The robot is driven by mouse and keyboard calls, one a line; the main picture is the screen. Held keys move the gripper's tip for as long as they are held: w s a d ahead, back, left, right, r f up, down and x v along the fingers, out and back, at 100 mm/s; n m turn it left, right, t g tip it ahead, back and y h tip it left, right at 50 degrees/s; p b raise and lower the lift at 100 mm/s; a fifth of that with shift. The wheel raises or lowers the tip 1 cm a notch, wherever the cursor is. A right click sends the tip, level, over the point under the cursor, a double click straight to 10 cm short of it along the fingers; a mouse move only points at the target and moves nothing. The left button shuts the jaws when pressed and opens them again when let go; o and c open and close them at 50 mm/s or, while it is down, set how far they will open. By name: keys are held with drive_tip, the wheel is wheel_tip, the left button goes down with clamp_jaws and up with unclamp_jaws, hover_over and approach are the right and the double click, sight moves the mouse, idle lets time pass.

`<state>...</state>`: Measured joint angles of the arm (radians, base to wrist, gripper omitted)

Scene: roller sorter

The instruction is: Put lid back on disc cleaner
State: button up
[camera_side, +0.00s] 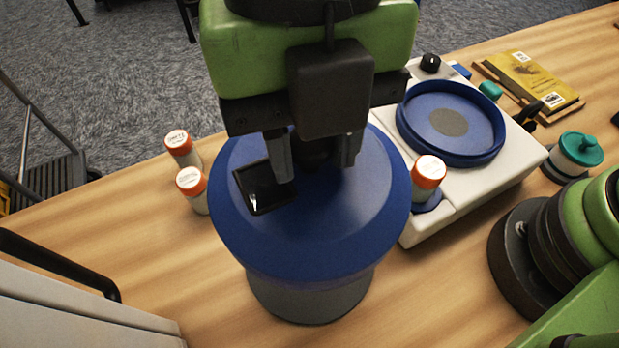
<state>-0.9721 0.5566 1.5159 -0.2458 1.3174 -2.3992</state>
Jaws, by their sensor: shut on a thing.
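A large blue domed lid (345,235) with a dark piece (265,188) on its top shows at the centre. My gripper (315,158) is above the lid, its fingers pointing down around a dark part at the lid's middle, and is shut on it. A grey round body (310,297) shows under the lid; I cannot tell whether the lid touches it. The white machine (480,200) with a round blue dish (403,128), open on top with a grey centre, stands to the right and looks like the disc cleaner.
One orange-capped vial (428,178) stands at the machine's near left corner. Two more vials (182,148) (192,190) stand left of the lid. A white box (75,315) fills the lower left.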

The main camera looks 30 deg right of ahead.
drive_tip(key=r, duration=0.5)
drive_tip(key=shift+w+d+r, duration=0.15)
drive_tip(key=shift+w+d, duration=0.2)
drive_tip(key=w+d+m, duration=0.2)
drive_tip(key=d+m, duration=0.2)
drive_tip(key=d, duration=0.4)
drive_tip(key=w+d+m+t+y, duration=0.15)
drive_tip(key=d+m, duration=0.25)
drive_tip(key=d, duration=0.5)
drive_tip(key=w+d+m+g, duration=0.15)
drive_tip(key=d+m, duration=0.25)
drive_tip(key=d, duration=0.4)
drive_tip(key=shift+t, duration=0.5)
drive_tip(key=shift+w+d+f, duration=0.1)
drive_tip(key=shift+d+f, duration=0.1)
drive_tip(key=shift+f, duration=2.7)
drive_tip(key=shift+w+d+f, duration=0.1)
drive_tip(key=shift+d+f, duration=0.1)
drive_tip(key=shift+f, duration=2.7)
drive_tip(key=shift+f, duration=0.2)
drive_tip(key=o, duration=1.5)
